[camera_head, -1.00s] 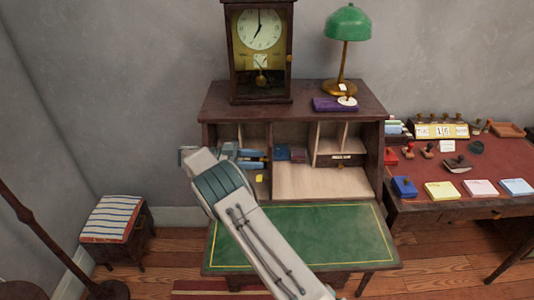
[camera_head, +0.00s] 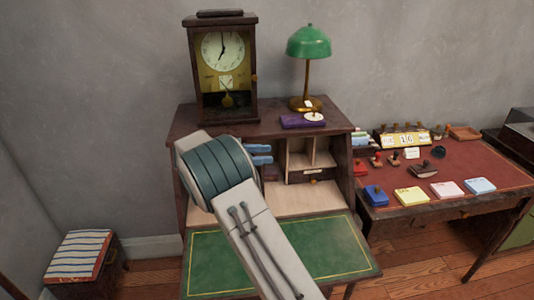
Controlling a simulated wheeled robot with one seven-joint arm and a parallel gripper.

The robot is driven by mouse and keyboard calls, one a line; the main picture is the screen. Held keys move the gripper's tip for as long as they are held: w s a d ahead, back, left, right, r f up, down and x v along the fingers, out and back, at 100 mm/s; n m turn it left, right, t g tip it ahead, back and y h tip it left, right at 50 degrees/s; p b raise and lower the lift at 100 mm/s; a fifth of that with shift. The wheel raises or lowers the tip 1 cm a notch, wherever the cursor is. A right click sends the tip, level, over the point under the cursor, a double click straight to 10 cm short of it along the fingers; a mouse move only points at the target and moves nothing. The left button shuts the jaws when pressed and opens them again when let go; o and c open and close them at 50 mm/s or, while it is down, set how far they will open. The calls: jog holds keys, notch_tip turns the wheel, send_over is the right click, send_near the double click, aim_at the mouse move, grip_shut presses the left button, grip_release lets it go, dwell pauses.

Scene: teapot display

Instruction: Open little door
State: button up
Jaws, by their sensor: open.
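The clock (camera_head: 222,88) stands upright on top of the desk, with a white dial and a pendulum behind its front. A small knob (camera_head: 254,78) shows at the right edge of the clock front, which looks shut. My arm hides the rest of the gripper and the left pigeonholes.
The desk (camera_head: 340,107) has a small knobbed drawer (camera_head: 313,179) and a green lowered leaf (camera_head: 340,245). A green lamp (camera_head: 308,45) and a purple box (camera_head: 298,121) stand right of the clock. A red-topped side table (camera_head: 455,165) holds stamps. A striped stool (camera_head: 78,256) stands left.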

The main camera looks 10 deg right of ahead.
jog(key=shift+s+d+r, duration=0.25)
jog(key=shift+d+r, duration=0.05)
jog(key=shift+d, duration=0.05)
